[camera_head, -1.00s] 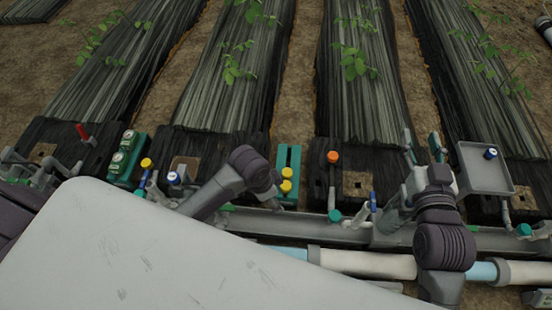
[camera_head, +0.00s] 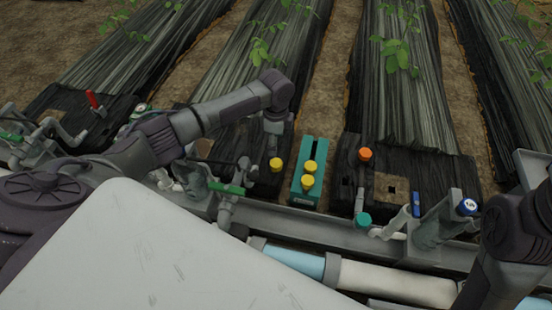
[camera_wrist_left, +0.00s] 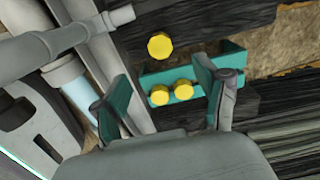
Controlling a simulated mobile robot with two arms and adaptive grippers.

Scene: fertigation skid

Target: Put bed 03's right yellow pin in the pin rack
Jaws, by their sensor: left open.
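My left gripper (camera_wrist_left: 163,74) is open and empty, its two teal-padded fingers apart in the left wrist view. A yellow pin (camera_wrist_left: 160,46) shows just beyond the fingertips, apart from the rack. In the head view this yellow pin (camera_head: 276,164) stands on the dark bed end, just below my left gripper (camera_head: 275,140). The teal pin rack (camera_head: 299,196) stands to its right. Two yellow pins (camera_head: 309,167) (camera_head: 307,182) sit in the rack; in the wrist view the rack (camera_wrist_left: 215,66) lies between the fingers. No bed number is legible. My right gripper is out of view.
An orange-capped pin (camera_head: 365,155) stands right of the rack. A green-handled valve (camera_head: 227,189) is left of the yellow pin, near my left arm. A grey rail (camera_head: 330,226) and white pipe (camera_head: 390,282) run in front. A grey tray (camera_head: 534,168) is at the right.

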